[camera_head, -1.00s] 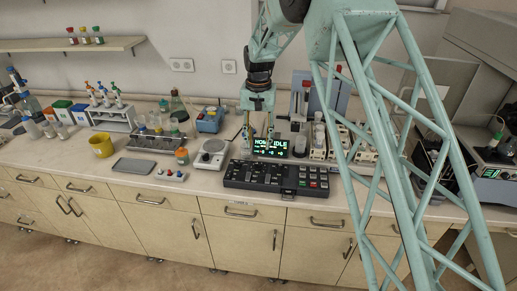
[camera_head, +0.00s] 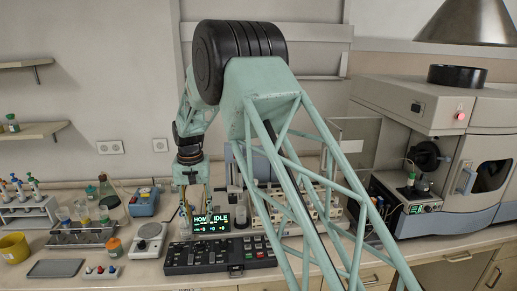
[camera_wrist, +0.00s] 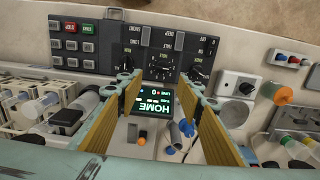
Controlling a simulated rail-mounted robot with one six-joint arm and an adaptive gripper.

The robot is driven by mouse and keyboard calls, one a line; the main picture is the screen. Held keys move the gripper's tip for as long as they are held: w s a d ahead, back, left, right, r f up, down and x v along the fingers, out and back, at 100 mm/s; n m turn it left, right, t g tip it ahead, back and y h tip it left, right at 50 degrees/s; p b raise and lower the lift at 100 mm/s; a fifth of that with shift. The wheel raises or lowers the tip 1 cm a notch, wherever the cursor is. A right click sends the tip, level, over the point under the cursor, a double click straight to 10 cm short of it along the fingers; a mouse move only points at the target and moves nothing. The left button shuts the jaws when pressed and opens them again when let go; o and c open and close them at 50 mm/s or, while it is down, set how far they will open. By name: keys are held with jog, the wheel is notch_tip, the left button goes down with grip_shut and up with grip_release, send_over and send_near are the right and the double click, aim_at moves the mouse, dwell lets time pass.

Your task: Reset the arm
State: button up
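My gripper (camera_head: 191,178) hangs from the arm above the bench, close to the control panel with its lit display (camera_head: 212,222). In the wrist view my gripper (camera_wrist: 162,82) has its two tan-padded fingers wide apart with nothing held between them. The display (camera_wrist: 151,113), reading HOME, shows between and beyond the fingers. The black control console (camera_head: 220,254) with dials and buttons lies in front of the display; it also shows in the wrist view (camera_wrist: 160,62). My lattice arm link covers part of the bench right of the display.
Left of the console stand a scale (camera_head: 150,240), a blue box (camera_head: 144,202), a bottle rack (camera_head: 85,235) and a yellow cup (camera_head: 14,247). A large spectrometer (camera_head: 455,130) stands at right, with a hood (camera_head: 470,22) above. White racks of vials are partly behind my arm.

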jog(key=s+d+r+t+b, duration=0.1)
jog(key=s+d+r+b, duration=0.1)
jog(key=s+d+r, duration=0.55)
jog(key=s+d+r+m+b, duration=0.1)
jog(key=s+d+r, duration=0.4)
jog(key=d+r, duration=0.6)
jog(key=s+d+r+t+b, duration=0.15)
jog(key=s+d+r, duration=0.45)
jog(key=d, duration=0.7)
jog(key=s+d+r+b, duration=0.1)
jog(key=s+d, duration=0.5)
jog(key=s, duration=0.3)
jog(key=s+d+r+b, duration=0.1)
jog(key=s+d, duration=0.4)
jog(key=s, duration=0.4)
jog(key=s+d+f+b, duration=0.1)
jog(key=s+d+f, duration=0.2)
jog(key=s, duration=0.5)
jog(key=s+d+f+m+t+b, duration=0.1)
jog(key=s+d+f, duration=0.1)
jog(key=s, duration=0.7)
jog(key=shift+d+f, duration=0.4)
jog(key=shift+f, duration=0.1)
jog(key=shift+t, duration=0.25)
